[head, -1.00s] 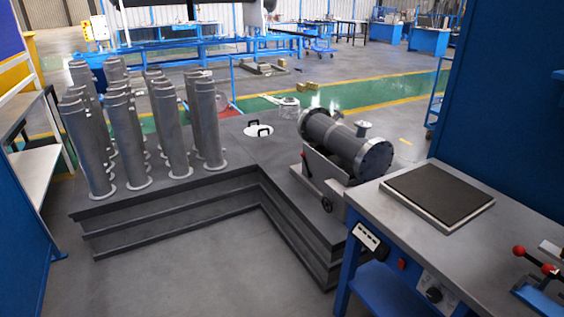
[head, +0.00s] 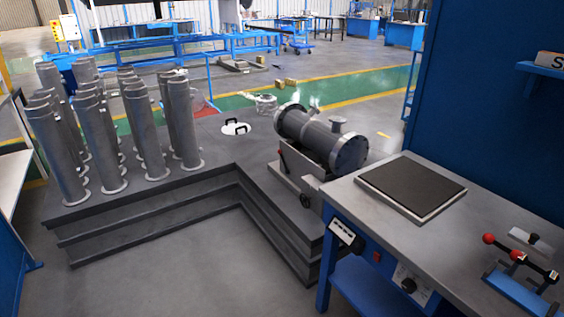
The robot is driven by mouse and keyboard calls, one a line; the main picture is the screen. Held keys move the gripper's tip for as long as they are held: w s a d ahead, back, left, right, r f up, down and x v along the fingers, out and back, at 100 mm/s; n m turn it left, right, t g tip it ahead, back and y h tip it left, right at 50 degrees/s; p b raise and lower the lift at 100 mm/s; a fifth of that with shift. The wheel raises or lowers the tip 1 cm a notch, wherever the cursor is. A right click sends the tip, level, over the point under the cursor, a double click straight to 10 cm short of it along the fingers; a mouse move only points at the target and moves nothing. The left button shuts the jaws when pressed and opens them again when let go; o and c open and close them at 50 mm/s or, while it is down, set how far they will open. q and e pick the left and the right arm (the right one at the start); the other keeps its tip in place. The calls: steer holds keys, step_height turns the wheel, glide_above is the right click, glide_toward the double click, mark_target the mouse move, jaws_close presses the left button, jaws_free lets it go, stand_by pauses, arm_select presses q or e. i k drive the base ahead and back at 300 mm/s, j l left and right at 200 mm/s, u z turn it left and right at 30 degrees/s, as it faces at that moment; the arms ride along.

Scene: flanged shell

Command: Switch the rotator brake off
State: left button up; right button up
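A grey flanged shell (head: 320,138) lies on its side on a low stand, the likely rotator (head: 302,172), on the dark stepped platform. The workbench front carries a white labelled panel (head: 345,234), a red button (head: 377,257) and a black knob (head: 409,286); the labels are too small to read. Neither of my grippers is in view.
Several upright grey flanged pipes (head: 137,130) stand on the left of the stepped platform (head: 150,213). The workbench (head: 440,230) at right holds a dark-topped plate (head: 411,186) and a blue clamp fixture with red knobs (head: 519,270). The grey floor (head: 190,280) in front is open.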

mark_target(280, 152)
steer(key=i+j, duration=0.55)
steer(key=i+j+z, duration=0.1)
steer(key=i+j, duration=1.05)
steer(key=i+j+z, duration=0.1)
steer(key=i+j, duration=0.4)
steer(key=i+j+z, duration=0.1)
steer(key=i+j, duration=0.45)
steer(key=j, duration=0.2)
steer(key=i+j, duration=0.5)
steer(key=j, duration=0.2)
